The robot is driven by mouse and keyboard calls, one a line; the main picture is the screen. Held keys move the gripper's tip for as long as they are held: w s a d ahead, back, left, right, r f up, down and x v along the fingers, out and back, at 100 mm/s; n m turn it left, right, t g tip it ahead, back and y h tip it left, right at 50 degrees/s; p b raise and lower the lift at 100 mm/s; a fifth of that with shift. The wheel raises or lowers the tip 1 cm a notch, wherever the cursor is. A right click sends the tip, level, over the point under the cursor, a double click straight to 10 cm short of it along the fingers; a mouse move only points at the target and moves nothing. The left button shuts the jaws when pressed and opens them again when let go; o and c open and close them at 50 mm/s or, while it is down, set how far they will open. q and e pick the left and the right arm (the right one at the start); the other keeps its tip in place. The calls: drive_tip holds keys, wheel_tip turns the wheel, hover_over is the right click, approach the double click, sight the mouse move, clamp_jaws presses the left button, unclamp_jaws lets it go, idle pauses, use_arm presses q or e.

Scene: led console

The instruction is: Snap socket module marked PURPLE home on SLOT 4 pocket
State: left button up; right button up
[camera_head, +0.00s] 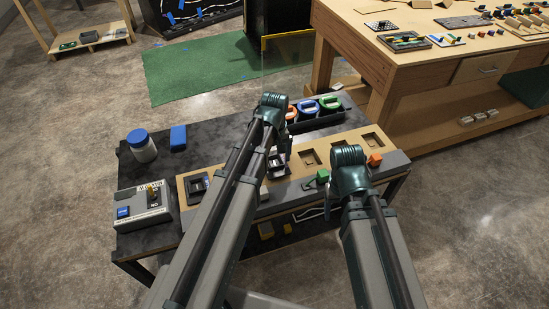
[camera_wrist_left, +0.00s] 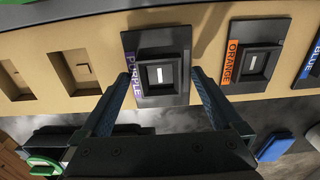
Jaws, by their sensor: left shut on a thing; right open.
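The module marked PURPLE (camera_wrist_left: 160,68) is a dark square plate with a raised socket and a purple label, over the tan console board (camera_wrist_left: 101,50). My left gripper (camera_wrist_left: 163,92) has one finger on each side of its socket and is shut on it. I cannot tell whether the plate is flush in a pocket or raised. In the head view the left arm partly hides it, by the left gripper (camera_head: 275,152). Empty pockets (camera_head: 310,157) lie to its right there; no slot numbers are readable. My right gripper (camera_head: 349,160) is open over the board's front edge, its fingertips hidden.
Modules marked ORANGE (camera_wrist_left: 252,63) and BLUE (camera_wrist_left: 313,65) sit beside the purple one. A tray (camera_head: 318,122) with coloured ring-shaped pieces stands behind the board. A switch box (camera_head: 147,207), a blue-lidded jar (camera_head: 142,147) and a blue block (camera_head: 178,138) are at left.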

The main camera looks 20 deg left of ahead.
use_arm(q)
drive_tip(key=shift+f+b, duration=0.65)
drive_tip(key=shift+f, duration=0.05)
idle(0.5)
idle(0.4)
drive_tip(key=o, duration=0.9)
drive_tip(key=shift+r, duration=0.1)
wheel_tip(320, 180, up, 14)
drive_tip(key=p, duration=1.3)
drive_tip(key=shift+f+p, duration=0.2)
drive_tip(key=shift+p, duration=0.2)
drive_tip(key=shift+d, duration=0.1)
